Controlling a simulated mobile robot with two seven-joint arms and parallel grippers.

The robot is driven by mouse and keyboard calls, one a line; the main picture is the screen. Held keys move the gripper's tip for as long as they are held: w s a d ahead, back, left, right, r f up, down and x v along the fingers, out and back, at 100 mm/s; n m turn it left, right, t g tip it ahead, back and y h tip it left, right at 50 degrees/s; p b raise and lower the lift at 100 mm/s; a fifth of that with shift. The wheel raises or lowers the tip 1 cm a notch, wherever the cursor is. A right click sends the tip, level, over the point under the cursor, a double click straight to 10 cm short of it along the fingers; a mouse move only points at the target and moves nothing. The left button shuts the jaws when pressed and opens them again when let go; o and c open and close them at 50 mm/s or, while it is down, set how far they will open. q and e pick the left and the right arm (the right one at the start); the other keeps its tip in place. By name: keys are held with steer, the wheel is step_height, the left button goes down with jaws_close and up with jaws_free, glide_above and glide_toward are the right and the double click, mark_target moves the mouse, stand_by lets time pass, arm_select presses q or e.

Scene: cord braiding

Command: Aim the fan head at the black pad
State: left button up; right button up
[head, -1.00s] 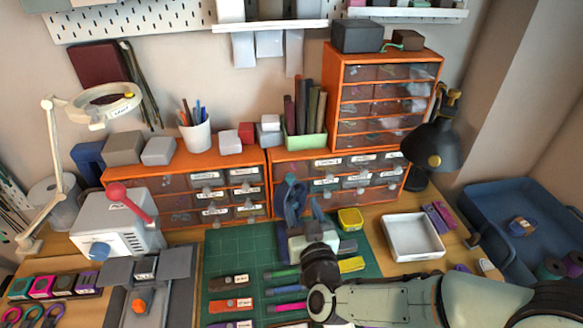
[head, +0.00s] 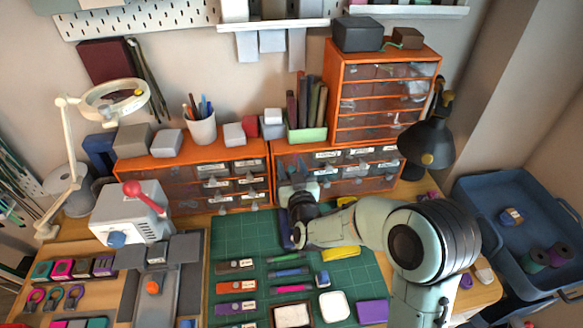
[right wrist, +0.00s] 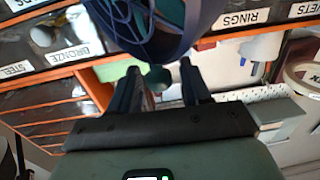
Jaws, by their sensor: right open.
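The blue fan head (right wrist: 150,20) is large at the top of the right wrist view, close to my right gripper (right wrist: 158,70) and cut off by the frame. In the head view only a dark blue part (head: 285,232) shows, beside my right wrist, probably the fan. My right gripper is open, with nothing seen between its two dark fingers. In the head view it reaches toward the low drawers and its fingers are hard to make out. I cannot pick out the black pad with certainty. My left gripper is not in view.
The green cutting mat (head: 232,228) holds labelled strips, a yellow item (head: 340,252) and a purple pad (head: 373,312). Orange drawer units (head: 385,52) stand behind. A black lamp (head: 427,142) and blue bin (head: 478,205) are at right; a white machine (head: 125,215) is at left.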

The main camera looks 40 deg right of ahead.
jaws_close()
